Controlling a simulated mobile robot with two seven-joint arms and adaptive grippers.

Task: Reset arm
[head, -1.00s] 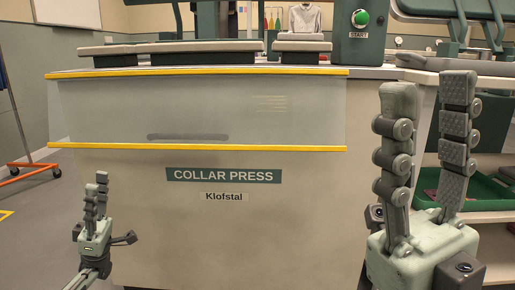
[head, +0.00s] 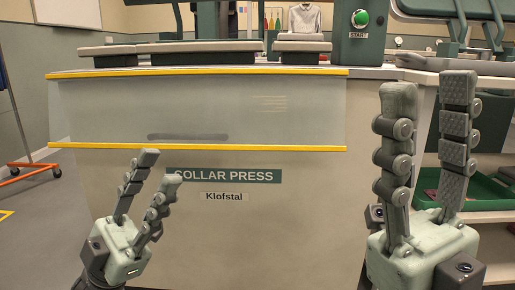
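My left gripper (head: 156,167) is in front of the lower left of the collar press's front panel. Its fingers point up and tilt to the right, with a gap between them and nothing held. One fingertip overlaps the left end of the COLLAR PRESS label (head: 228,176) in the picture. My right gripper (head: 428,95) stands upright, large and close, at the right. Its fingers are apart and empty. It covers part of the press's right edge.
The collar press (head: 290,225) fills the middle, with yellow edge strips and a green START button (head: 360,18) on top. A green tray (head: 490,187) sits on a shelf at the right. An orange wheeled stand (head: 33,166) is at the left, with open floor nearby.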

